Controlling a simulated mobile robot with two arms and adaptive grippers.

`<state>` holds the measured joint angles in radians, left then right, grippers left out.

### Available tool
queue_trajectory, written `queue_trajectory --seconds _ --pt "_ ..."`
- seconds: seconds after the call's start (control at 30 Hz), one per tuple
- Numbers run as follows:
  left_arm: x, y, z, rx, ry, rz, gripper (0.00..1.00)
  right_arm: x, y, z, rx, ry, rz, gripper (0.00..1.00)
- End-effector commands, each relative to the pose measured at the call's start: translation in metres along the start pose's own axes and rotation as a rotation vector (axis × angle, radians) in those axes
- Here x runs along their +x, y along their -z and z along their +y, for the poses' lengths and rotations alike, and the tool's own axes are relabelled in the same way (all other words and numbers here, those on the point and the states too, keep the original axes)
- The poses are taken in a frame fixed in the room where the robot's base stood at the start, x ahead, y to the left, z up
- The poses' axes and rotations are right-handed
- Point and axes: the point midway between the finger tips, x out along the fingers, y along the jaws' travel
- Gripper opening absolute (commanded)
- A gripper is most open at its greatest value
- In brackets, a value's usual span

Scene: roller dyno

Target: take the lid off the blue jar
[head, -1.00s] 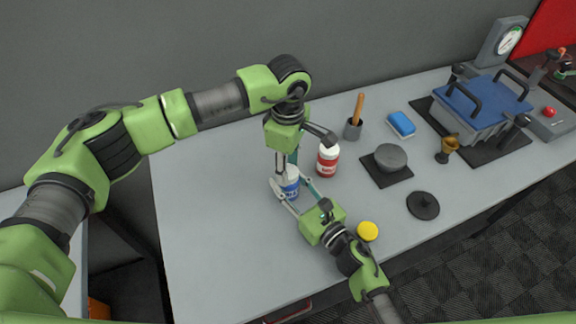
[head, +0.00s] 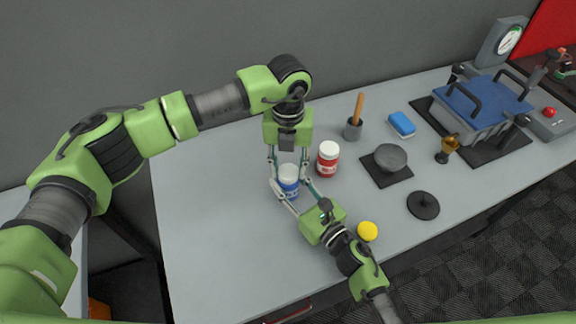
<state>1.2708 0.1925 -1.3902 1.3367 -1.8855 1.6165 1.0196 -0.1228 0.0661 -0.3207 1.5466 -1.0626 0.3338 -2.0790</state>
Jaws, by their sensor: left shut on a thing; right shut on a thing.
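The blue jar (head: 289,187) stands upright on the grey table, with a blue label band and a white lid (head: 288,172) on top. My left gripper (head: 288,168) comes down from above, its fingers on either side of the white lid and shut on it. My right gripper (head: 292,192) reaches in from the front right and is shut on the jar's body. Whether the lid has turned or lifted cannot be told from this view.
A red jar (head: 328,160) with a white lid stands close to the right. The table's left part is clear.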

Motion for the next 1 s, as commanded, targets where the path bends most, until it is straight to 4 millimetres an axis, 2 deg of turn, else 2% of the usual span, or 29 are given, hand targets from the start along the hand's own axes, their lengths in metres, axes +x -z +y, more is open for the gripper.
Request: queue_trajectory --seconds 0.2,0.43,1.0 --pt "-0.0003 -0.0003 -0.0005 -0.412 0.001 0.000 0.10 0.0002 -0.0007 0.0001 0.000 0.000 -0.001 0.00" --pt "-0.0005 -0.0007 -0.0004 -0.711 0.000 -0.001 0.10 0.0002 -0.0007 0.0002 0.000 -0.001 -0.001 0.00" --pt "-0.0006 -0.0008 -0.0003 -0.715 0.000 -0.002 0.10 0.0001 -0.0007 0.0004 0.000 -0.001 -0.001 0.00"
